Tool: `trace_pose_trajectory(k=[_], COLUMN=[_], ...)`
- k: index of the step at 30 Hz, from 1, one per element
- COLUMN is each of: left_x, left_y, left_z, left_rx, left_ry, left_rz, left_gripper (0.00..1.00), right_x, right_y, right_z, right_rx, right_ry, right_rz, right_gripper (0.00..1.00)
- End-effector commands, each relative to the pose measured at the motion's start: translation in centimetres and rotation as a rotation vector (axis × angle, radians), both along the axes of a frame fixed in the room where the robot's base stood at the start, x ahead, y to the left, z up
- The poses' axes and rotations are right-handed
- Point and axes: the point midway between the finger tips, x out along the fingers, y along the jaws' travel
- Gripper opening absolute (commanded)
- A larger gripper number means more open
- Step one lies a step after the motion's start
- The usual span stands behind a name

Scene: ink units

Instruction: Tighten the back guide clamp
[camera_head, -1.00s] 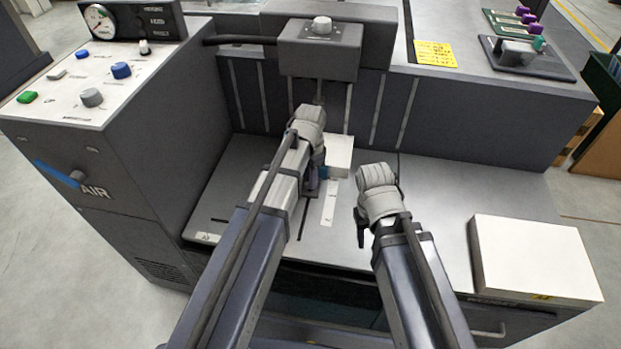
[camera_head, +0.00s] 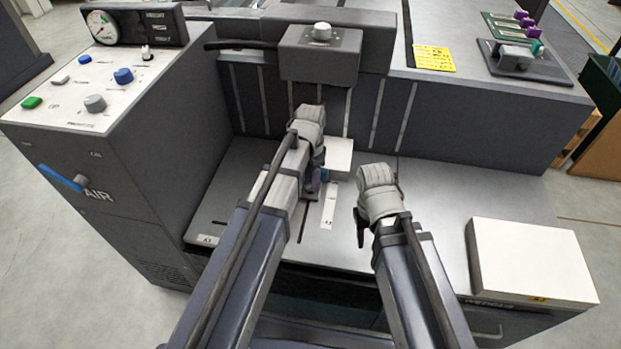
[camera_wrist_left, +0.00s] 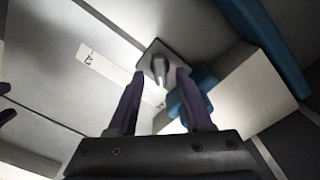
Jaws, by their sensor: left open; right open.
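In the left wrist view a small clamp (camera_wrist_left: 158,64) shows as a grey square plate with a pale, narrow lever or knob. It appears to be the back guide clamp. My left gripper (camera_wrist_left: 160,84) has its two purple fingers apart, one on each side of the lever; I cannot tell whether they touch it. In the head view my left gripper (camera_head: 315,190) is low over the grey bed beside a white block (camera_head: 339,155) and hides the clamp. My right gripper (camera_head: 361,228) is open and empty above the bed, to the right.
A white scale strip (camera_head: 328,208) lies on the bed (camera_head: 435,190). Blue parts (camera_wrist_left: 190,98) sit close beside the left fingers. A white stack (camera_head: 535,258) stands at the right. A grey box with a knob (camera_head: 320,55) overhangs the bed. The control panel (camera_head: 85,90) is at the left.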

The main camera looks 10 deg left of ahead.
Motion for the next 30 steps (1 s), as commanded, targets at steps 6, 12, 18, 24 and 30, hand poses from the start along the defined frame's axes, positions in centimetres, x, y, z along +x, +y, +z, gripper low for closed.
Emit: trace_pose_trajectory(k=[6, 12, 18, 24, 30], left_x=[0.0, 0.0, 0.0, 0.0, 0.0], left_y=[0.0, 0.0, 0.0, 0.0, 0.0], left_z=[3.5, 5.9, 6.4, 6.3, 6.3], left_rx=[0.0, 0.0, 0.0, 0.0, 0.0], left_ry=[0.0, 0.0, 0.0, 0.0, 0.0], left_rz=[0.0, 0.0, 0.0, 0.0, 0.0], left_gripper=[0.5, 0.5, 0.5, 0.5, 0.5], right_x=[0.0, -0.1, -0.1, -0.1, -0.1], right_y=[0.1, 0.2, 0.2, 0.2, 0.2], right_z=[3.5, 5.9, 6.4, 6.3, 6.3], right_rx=[0.005, 0.007, 0.008, 0.008, 0.008], right_ry=[0.001, 0.003, 0.004, 0.003, 0.003], right_rz=[-0.002, -0.003, -0.003, -0.003, -0.003], right_gripper=[0.5, 0.5, 0.5, 0.5, 0.5])
